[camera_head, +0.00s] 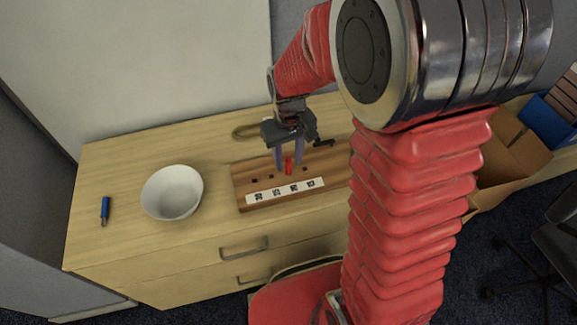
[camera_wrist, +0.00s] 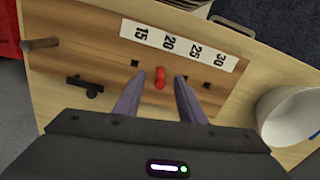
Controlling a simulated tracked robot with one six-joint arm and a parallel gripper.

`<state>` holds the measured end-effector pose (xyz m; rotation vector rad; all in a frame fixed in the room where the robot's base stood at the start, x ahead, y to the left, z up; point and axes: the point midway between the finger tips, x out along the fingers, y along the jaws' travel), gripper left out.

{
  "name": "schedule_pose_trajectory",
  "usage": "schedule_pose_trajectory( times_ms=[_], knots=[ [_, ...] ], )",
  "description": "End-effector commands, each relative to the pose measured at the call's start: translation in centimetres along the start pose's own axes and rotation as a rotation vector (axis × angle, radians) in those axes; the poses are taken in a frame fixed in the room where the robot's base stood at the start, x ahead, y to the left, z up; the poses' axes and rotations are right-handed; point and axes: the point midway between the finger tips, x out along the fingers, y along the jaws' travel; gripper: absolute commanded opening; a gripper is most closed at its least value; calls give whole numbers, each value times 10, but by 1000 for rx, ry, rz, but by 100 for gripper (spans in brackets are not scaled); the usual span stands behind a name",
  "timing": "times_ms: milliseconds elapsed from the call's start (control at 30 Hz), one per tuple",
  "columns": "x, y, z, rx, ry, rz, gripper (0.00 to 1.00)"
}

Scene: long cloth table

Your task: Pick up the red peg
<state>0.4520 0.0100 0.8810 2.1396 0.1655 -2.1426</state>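The red peg (camera_head: 288,166) stands in the wooden board (camera_head: 246,203) on the cabinet top. In the wrist view the red peg (camera_wrist: 160,77) sits among dark square holes, beside the white number strip (camera_wrist: 180,46). My gripper (camera_head: 287,166) is over the board with its two purple-grey fingers pointing down. In the wrist view my gripper (camera_wrist: 158,80) is open, one finger on each side of the peg. Gaps show between the fingers and the peg, so it is not clamped. The peg's lower end is hidden in the board.
A white bowl (camera_head: 172,193) stands left of the board, with a blue-handled tool (camera_head: 105,210) farther left. A cardboard box (camera_head: 511,160) stands at the right. The cabinet top between board and bowl is mostly clear.

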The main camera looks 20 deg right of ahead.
Motion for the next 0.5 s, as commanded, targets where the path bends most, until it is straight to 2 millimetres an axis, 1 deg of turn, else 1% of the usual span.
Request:
schedule_pose_trajectory(
  times_ms=[33,133,500],
  knots=[
    [6,0,0,0,-2,0,37],
    [13,0,0,0,0,0,37],
    [13,0,0,0,1,0,37]
  ],
)
